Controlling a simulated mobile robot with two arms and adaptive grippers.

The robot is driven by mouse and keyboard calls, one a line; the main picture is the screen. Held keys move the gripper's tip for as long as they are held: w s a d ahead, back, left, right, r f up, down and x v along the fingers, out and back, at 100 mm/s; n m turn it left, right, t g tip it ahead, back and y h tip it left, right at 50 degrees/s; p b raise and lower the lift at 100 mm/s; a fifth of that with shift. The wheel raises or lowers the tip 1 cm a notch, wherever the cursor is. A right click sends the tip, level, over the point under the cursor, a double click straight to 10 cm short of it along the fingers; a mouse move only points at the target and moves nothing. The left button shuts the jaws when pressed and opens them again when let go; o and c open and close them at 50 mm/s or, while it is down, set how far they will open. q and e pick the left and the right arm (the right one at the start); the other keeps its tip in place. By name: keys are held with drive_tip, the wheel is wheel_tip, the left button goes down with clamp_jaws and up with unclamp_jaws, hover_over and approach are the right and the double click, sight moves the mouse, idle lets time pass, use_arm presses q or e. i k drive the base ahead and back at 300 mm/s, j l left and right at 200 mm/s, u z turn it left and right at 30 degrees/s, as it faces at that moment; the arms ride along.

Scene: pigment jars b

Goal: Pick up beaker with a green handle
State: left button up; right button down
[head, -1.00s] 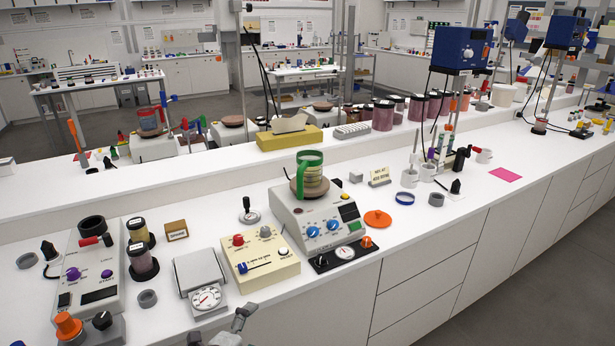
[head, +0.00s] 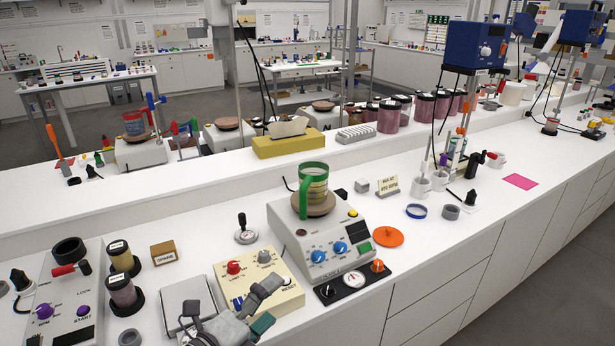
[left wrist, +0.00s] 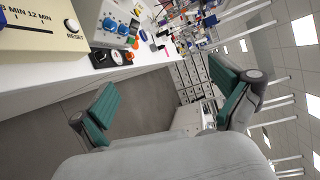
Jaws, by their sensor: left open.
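The beaker with a green handle (head: 317,184) stands upright on the round brown plate (head: 325,208) of a grey hotplate device (head: 305,243). Its rim is green too, and its handle points left and toward me. My left gripper (head: 268,304) is open and empty over the front part of the cream timer box, below and left of the beaker and well apart from it. In the left wrist view its green-padded fingers (left wrist: 164,86) are spread wide, with nothing between them but floor and distant cabinets. The beaker cannot be made out there. My right gripper is not in view.
The cream timer box (head: 234,270) stands left of the hotplate device. A black control strip (head: 329,291) lies in front of the device. An orange disc (head: 388,237) and blue ring (head: 416,211) lie to its right. A yellow tissue box (head: 283,146) stands behind on the raised shelf.

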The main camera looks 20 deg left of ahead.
sight(310, 189)
drive_tip(key=i+j, duration=0.25)
drive_tip(key=i, duration=0.15)
drive_tip(key=i+j, duration=0.25)
drive_tip(key=i, duration=0.2)
